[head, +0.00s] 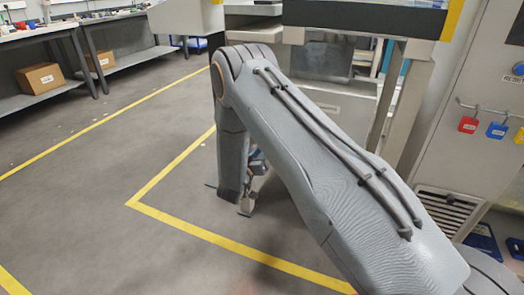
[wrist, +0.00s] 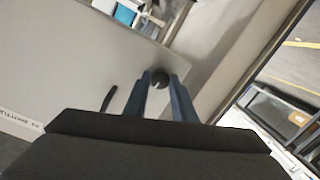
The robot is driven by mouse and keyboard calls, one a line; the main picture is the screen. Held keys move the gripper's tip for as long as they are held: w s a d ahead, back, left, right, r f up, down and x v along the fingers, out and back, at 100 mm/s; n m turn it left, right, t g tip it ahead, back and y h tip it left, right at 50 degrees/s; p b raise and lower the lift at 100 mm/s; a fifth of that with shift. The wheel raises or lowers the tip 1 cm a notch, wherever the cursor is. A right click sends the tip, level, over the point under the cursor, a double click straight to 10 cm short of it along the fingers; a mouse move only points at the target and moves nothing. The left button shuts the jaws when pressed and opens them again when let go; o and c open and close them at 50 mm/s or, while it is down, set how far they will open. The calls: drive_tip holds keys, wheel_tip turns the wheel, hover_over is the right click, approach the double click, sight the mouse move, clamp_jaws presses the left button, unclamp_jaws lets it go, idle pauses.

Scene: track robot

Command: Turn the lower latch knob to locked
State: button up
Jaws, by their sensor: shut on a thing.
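A small dark round knob (wrist: 160,79) sits on a pale grey panel (wrist: 75,55) in the wrist view. My gripper (wrist: 161,80) has its two blue-grey fingers on either side of the knob, shut on it. The fingers hide parts of its sides, and I cannot read its turned position or any mark for locked. In the head view my arm reaches forward and down, and I cannot make out the knob there.
A dark slim handle (wrist: 108,98) stands on the panel left of the fingers. A printed label (wrist: 18,122) is at the lower left. In the head view, workbenches (head: 125,62) stand at the left, a cabinet with hanging padlocks (head: 468,124) at the right. The taped floor (head: 80,200) is open.

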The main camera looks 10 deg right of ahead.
drive_tip(key=shift+s+d+f+n+p, duration=0.15)
drive_tip(key=shift+n+p, duration=0.2)
drive_tip(key=shift+n, duration=0.65)
drive_tip(key=o, duration=1)
drive_tip(key=shift+o, duration=0.2)
drive_tip(key=shift+a, duration=0.2)
drive_tip(key=p+v, duration=0.1)
drive_tip(key=v, duration=0.6)
drive_tip(key=shift+s+a, duration=0.2)
drive_tip(key=shift+s, duration=0.05)
